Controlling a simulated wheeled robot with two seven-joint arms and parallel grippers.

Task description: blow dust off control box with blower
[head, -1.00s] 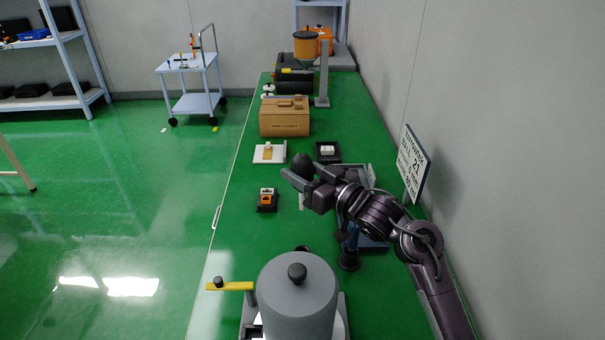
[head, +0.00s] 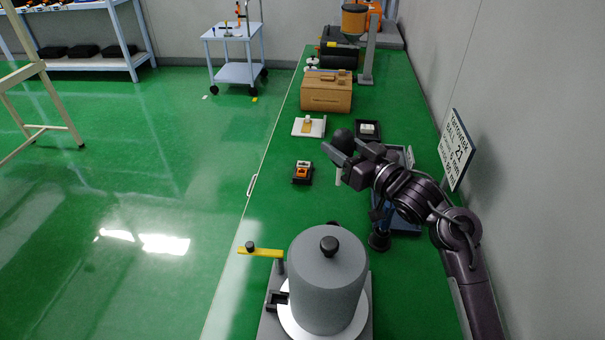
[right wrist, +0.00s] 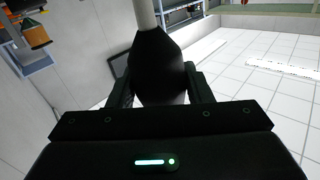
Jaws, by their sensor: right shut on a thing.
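My right gripper (head: 345,150) is shut on the blower, a dark round bulb (head: 342,137), above the green bench. In the right wrist view the black bulb (right wrist: 160,65) sits between the fingers, and its pale nozzle (right wrist: 146,13) points away from the gripper. A small orange and black device (head: 302,172) stands on the bench to the left of the gripper. A blue-grey box (head: 406,222) lies under my right arm, partly hidden by it. I cannot tell for certain which is the control box. My left gripper is out of view.
A grey cylinder (head: 327,285) on a round base stands at the front, with a yellow bar (head: 262,252) beside it. A white tray (head: 316,129), a black tray (head: 367,130) and a brown case (head: 326,95) stand farther back. A sign (head: 456,150) is at the right wall.

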